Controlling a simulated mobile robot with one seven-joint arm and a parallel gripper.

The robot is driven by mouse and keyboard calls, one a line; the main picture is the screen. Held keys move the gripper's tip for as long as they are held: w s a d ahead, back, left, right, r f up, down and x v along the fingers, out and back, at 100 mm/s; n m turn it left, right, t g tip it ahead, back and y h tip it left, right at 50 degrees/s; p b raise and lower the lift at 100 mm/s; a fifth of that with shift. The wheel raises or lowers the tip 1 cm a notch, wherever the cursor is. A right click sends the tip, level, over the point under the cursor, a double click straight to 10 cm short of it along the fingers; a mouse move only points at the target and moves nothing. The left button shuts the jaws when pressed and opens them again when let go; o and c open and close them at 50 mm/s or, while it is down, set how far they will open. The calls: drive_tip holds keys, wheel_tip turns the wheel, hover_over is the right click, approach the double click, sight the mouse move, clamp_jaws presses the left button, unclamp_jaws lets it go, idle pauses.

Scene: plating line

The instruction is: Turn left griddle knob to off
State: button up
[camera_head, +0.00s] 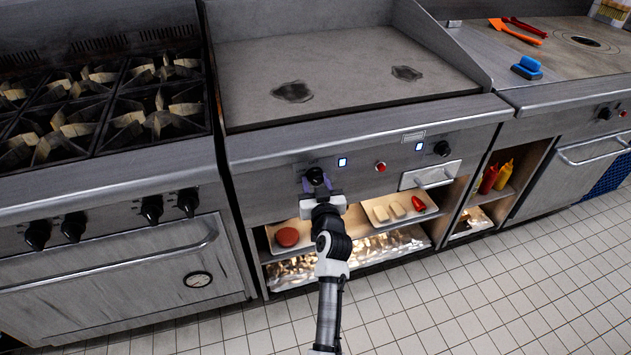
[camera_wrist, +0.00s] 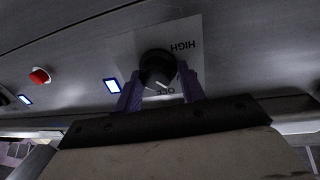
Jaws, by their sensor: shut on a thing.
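The left griddle knob (camera_head: 315,176) is a black round knob on the front panel of the griddle (camera_head: 340,75). In the wrist view the knob (camera_wrist: 157,68) sits on a plate marked HIGH and OFF, seen upside down, with its white pointer line toward the OFF lettering. My gripper (camera_head: 316,183) is at this knob, with its purple fingers on either side. In the wrist view my gripper (camera_wrist: 160,80) is closed on the knob, one finger to each side. The right griddle knob (camera_head: 442,148) is black and stands apart, farther right on the panel.
A red button (camera_head: 380,167) and lit indicators (camera_head: 342,162) lie right of the left knob. Below, an open shelf holds trays with food (camera_head: 398,210). A stove with black knobs (camera_head: 152,208) stands left. The tiled floor in front is clear.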

drive_tip(key=m, duration=0.2)
drive_tip(key=m+p, duration=0.1)
drive_tip(key=m, duration=0.1)
drive_tip(key=d+m+p, duration=0.1)
drive_tip(key=shift+r+m+g, duration=0.25)
drive_tip(key=shift+m+g, duration=0.05)
drive_tip(key=shift+m, duration=0.1)
drive_tip(key=shift+d+f+m+p, duration=0.15)
drive_tip(key=shift+m+p, duration=0.3)
drive_tip(key=shift+m, duration=0.65)
drive_tip(key=shift+f+y, duration=0.1)
drive_tip(key=shift+y, duration=0.2)
drive_tip(key=o, duration=0.8)
drive_tip(key=shift+a, duration=0.2)
drive_tip(key=shift+s, duration=0.35)
drive_tip(key=b+v, duration=0.1)
drive_tip(key=v, duration=0.3)
drive_tip(key=b+v, duration=0.1)
drive_tip(key=v, duration=0.3)
drive_tip(key=b+v, duration=0.1)
drive_tip(key=v, duration=0.4)
drive_tip(key=shift+d+r, duration=0.25)
drive_tip(key=shift+r, duration=0.05)
